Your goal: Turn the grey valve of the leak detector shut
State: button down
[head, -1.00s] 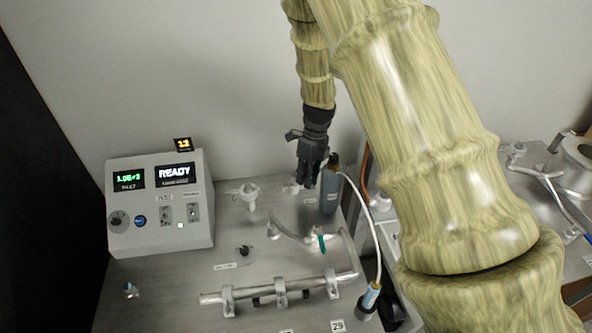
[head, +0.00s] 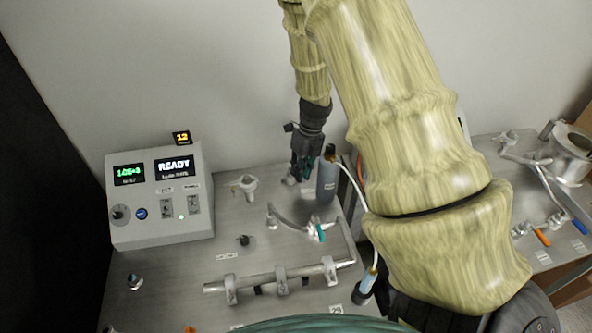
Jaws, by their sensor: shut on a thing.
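The leak detector is the grey box (head: 160,223) on the left of the metal bench, with a green number, a READY screen, a knob and switches. My gripper (head: 303,178) points down at the back of the bench, beside a dark grey bottle-like body (head: 327,183). It is shut on the grey valve, mostly hidden by the fingers; a pale fitting (head: 290,180) shows at the fingertips. A small teal patch shows on the gripper. The valve's angle cannot be told.
A pale fitting (head: 244,187) stands left of my gripper. In front lie a bent hose with a teal-handled part (head: 320,232) and a clamped metal pipe (head: 280,274). A white cable (head: 366,210) hangs at the right. A second bench (head: 540,215) holds more pipework.

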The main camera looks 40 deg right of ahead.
jog(key=shift+w+d+r, duration=0.1)
jog(key=shift+w+r, duration=0.1)
jog(key=shift+w, duration=0.05)
jog(key=c, duration=1.5)
grip_release()
jog(key=shift+f, duration=0.15)
jog(key=r, duration=0.4)
jog(key=d+r, duration=0.1)
jog(key=r, duration=0.3)
jog(key=d+r, duration=0.1)
jog(key=r, duration=0.2)
jog(key=shift+s+d+r, duration=0.1)
jog(key=shift+r, duration=0.3)
jog(key=shift+c, duration=0.2)
